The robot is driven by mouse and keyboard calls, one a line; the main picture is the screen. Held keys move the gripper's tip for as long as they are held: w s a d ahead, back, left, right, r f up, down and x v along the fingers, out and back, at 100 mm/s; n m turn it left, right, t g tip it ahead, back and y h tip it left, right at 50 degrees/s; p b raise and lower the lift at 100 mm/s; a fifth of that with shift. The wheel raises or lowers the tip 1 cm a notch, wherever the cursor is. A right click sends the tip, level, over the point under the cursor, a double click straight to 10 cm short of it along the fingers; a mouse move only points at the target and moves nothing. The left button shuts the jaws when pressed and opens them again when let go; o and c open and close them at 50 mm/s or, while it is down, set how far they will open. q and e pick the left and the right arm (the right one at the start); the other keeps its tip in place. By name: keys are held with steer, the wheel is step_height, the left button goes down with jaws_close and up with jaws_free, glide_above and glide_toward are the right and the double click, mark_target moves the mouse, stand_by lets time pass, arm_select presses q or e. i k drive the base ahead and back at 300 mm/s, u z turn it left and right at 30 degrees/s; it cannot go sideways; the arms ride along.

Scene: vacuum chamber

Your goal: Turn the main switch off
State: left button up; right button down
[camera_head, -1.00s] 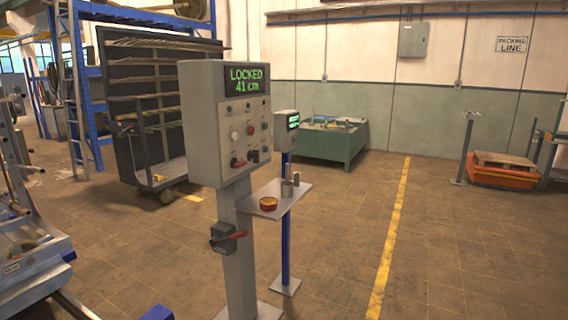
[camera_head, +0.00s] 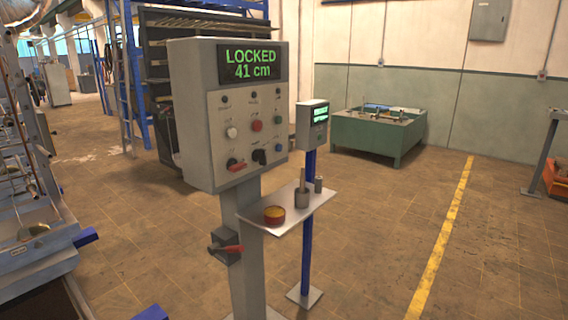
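A grey control panel (camera_head: 205,110) stands on a grey post in the middle left of the head view. The panel face carries a white button, a red button, a red-handled switch (camera_head: 237,165) at the lower left and a black knob (camera_head: 259,157). I cannot tell which of the red-handled switches is the main switch. Neither of my grippers shows.
A smaller display box (camera_head: 312,124) stands on a blue post. A blue-grey machine (camera_head: 35,262) is at the left. The floor right of the shelf is clear.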

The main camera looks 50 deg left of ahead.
mark_target(232, 165)
steer(key=u, duration=0.25)
steer(key=i, duration=1)
steer(key=u, duration=0.55)
